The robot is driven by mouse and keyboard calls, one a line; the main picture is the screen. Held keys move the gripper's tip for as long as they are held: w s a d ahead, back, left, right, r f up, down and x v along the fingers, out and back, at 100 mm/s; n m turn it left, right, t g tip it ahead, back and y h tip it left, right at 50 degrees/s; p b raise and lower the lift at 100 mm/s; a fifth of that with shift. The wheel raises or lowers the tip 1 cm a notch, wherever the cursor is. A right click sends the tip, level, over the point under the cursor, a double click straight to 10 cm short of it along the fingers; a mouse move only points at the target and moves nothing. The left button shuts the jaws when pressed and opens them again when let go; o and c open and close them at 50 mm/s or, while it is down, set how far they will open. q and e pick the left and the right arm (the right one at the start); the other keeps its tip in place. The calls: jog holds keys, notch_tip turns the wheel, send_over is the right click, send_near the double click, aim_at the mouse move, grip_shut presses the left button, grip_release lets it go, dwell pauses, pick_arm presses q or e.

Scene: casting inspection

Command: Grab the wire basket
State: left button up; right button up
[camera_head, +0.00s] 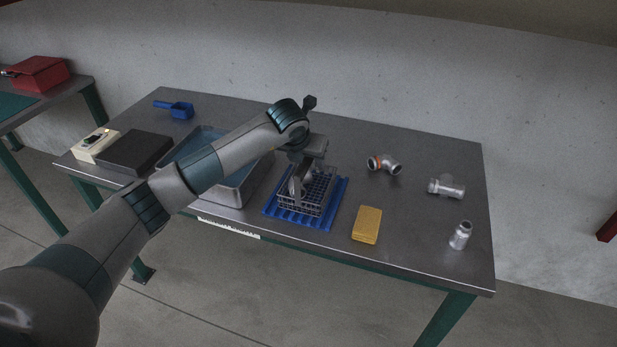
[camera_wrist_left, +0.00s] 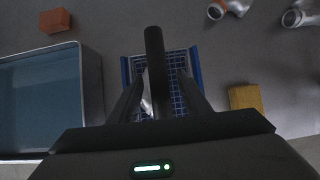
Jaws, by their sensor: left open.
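The wire basket (camera_head: 318,203) is a small dark mesh basket standing on a blue ribbed mat (camera_head: 336,213) near the front middle of the table. My left gripper (camera_head: 299,187) points down over the basket from the end of my left arm, with its fingers at the basket. In the left wrist view the blue-edged mat (camera_wrist_left: 197,72) and the basket's grid (camera_wrist_left: 178,98) show between and behind the dark fingers, which are apart. The fingers hide part of the basket, and I cannot tell whether they touch it. My right gripper is not in view.
A grey tub of bluish liquid (camera_head: 232,193) stands left of the basket. A yellow sponge (camera_head: 367,225) lies to its right. Metal pipe fittings (camera_head: 384,165) (camera_head: 446,187) (camera_head: 460,235) lie further right. A black plate (camera_head: 135,152) and a blue scoop (camera_head: 180,109) are at the left.

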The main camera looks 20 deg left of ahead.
pick_arm(q)
jog(key=shift+w+f, duration=0.15)
jog(key=shift+f, duration=0.1)
grip_shut()
jog(key=shift+r, duration=0.15)
jog(key=shift+r, duration=0.1)
